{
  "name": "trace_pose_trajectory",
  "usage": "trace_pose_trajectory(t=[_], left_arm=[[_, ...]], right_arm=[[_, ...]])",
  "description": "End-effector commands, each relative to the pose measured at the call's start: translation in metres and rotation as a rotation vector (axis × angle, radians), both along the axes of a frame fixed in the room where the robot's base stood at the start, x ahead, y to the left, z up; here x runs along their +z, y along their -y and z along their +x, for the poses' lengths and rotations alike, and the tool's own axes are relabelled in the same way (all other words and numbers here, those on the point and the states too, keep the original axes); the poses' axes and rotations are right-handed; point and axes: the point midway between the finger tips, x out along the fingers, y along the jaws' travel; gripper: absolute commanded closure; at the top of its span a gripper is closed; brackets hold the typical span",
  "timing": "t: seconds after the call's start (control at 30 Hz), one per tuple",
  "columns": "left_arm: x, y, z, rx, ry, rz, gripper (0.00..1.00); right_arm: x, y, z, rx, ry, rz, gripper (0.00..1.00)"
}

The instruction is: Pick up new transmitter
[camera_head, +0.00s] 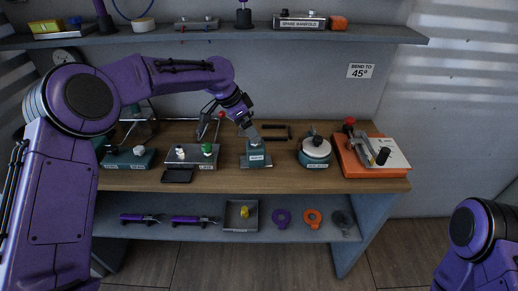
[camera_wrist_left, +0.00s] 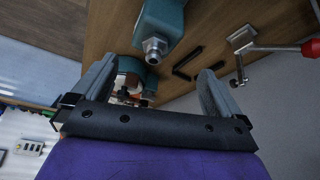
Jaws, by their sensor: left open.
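A teal block-shaped device (camera_head: 256,160) with a small white label stands on the wooden bench below my left gripper; it looks like the transmitter, but I cannot read its label. In the left wrist view, a teal body with a metal threaded fitting (camera_wrist_left: 155,47) lies ahead of the fingertips, apart from them. My left gripper (camera_head: 250,134) is just above the device in the head view. In the left wrist view the gripper (camera_wrist_left: 155,78) has its fingers spread with nothing held between them. My right arm shows at the lower right; its gripper is out of view.
A tray with a green-topped fitting (camera_head: 207,150) stands left, a round teal unit (camera_head: 314,151) right, and an orange case (camera_head: 372,170) farther right. Black brackets (camera_head: 275,132) lie behind. A clamp with a red handle (camera_wrist_left: 265,45) is nearby. A shelf (camera_head: 200,39) runs above.

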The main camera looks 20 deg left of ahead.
Motion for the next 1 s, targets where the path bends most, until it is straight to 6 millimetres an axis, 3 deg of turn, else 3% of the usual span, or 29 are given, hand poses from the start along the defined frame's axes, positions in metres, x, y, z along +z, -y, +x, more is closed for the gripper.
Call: trace_pose_trajectory(t=[0.5,0.77,1.0], left_arm=[[-0.073,0.029,0.017,0.001,-0.003,0.001,0.00],[-0.080,0.031,0.018,0.002,-0.002,0.001,0.00],[-0.080,0.031,0.018,0.001,-0.003,0.000,0.75]], right_arm=[[0.034,0.000,0.000,0.000,0.000,0.000,0.17],[0.033,0.000,0.000,0.000,-0.001,0.000,0.17],[0.033,0.000,0.000,0.000,-0.001,0.000,0.17]])
